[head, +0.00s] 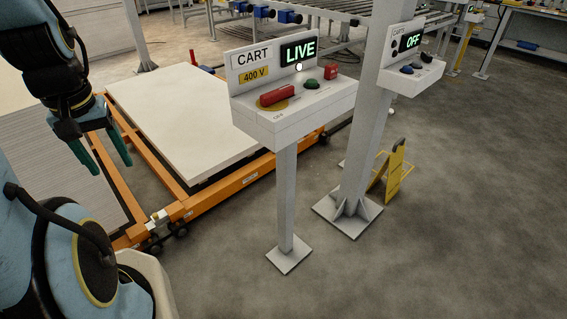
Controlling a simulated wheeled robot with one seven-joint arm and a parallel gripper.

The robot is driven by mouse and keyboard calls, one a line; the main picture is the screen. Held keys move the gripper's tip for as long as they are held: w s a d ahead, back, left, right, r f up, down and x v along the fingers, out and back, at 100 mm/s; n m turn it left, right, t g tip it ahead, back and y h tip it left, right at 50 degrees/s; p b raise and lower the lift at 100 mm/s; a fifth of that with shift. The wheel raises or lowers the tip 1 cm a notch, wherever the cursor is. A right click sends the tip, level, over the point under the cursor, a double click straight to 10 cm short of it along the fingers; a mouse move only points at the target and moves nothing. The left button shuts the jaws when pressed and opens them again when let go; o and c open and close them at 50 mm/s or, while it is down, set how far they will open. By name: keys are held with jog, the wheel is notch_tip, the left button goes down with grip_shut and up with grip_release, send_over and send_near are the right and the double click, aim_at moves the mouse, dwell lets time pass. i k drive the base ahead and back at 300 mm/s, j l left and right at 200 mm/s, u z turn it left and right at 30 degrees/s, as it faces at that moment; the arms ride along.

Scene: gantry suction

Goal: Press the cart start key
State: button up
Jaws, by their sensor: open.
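The cart control box (293,121) stands on a grey post in the middle of the view. Its back panel has a CART label (252,57), a yellow 400 V label (254,77) and a display (298,51) lit with LIVE. On its sloped top are a red handle (277,94) over a yellow disc, a green button (311,84) and a small red block-shaped control (330,72). Which of these is the start key I cannot read for certain. My gripper (108,166), with green fingers, is open and empty at the left, pointing down, well apart from the box.
A second control box (412,78) with an OFF display is on the grey column (363,150) to the right. An orange cart (220,196) carries a pale board (185,115) behind the post. A yellow folding stand (396,172) is by the column. The floor at front right is clear.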

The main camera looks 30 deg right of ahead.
aim_at(310, 83)
jog(key=z, duration=1.1)
